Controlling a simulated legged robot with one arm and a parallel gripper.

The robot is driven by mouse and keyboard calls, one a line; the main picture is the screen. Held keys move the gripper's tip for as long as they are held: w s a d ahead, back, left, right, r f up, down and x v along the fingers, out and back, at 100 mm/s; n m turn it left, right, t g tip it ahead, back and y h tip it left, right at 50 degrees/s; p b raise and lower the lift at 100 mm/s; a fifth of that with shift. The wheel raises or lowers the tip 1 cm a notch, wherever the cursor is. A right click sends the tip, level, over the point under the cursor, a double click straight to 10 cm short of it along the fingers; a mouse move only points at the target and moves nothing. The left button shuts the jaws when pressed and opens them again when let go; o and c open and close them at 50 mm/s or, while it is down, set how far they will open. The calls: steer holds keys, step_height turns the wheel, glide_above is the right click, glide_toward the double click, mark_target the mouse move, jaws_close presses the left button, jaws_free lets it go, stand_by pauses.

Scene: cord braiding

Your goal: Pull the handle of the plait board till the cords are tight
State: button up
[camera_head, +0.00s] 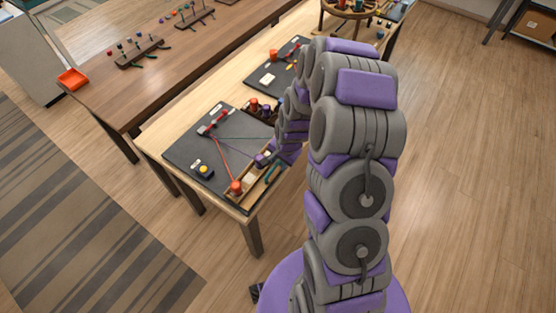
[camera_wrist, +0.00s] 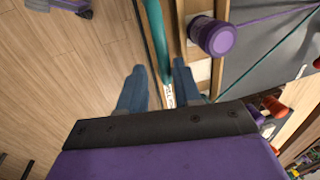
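The plait board (camera_head: 205,160) is a dark plate on the pale table, with red, purple and green cords stretched over it. A red peg (camera_head: 236,187) and a purple peg stand along its near wooden rail; the purple peg also shows in the wrist view (camera_wrist: 212,36). The teal handle (camera_head: 273,173) lies along the board's near right edge. In the wrist view the handle (camera_wrist: 157,40) runs down towards the gap between the fingers of my gripper (camera_wrist: 160,88). The fingers are apart; contact with the handle cannot be told.
A second dark board (camera_head: 272,77) lies farther along the same table. A brown table (camera_head: 170,65) behind carries peg racks and an orange tray (camera_head: 72,79). A yellow button on a black block (camera_head: 203,171) sits on the plait board.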

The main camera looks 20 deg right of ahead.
steer(key=shift+o, duration=0.5)
steer(key=shift+w, duration=0.1)
steer(key=shift+r, duration=0.3)
step_height(320, 180, up, 16)
steer(key=s+d+p, duration=0.2)
steer(key=shift+s+r, duration=0.15)
steer(key=shift+s, duration=0.2)
steer(key=s+a+r+n+g, duration=0.1)
steer(key=s+a+r+n, duration=0.1)
steer(key=s, duration=0.7)
steer(key=s+a+r+n+g, duration=0.1)
steer(key=s+r+n, duration=0.4)
steer(key=s, duration=0.5)
steer(key=s+a+r+n+g+h, duration=0.1)
steer(key=s+a+r+n, duration=0.2)
steer(key=s, duration=0.7)
step_height(320, 180, up, 3)
steer(key=shift+a+f+n+g+b, duration=0.1)
steer(key=shift+a+n+g+b, duration=0.2)
steer(key=shift+a+n+b, duration=0.15)
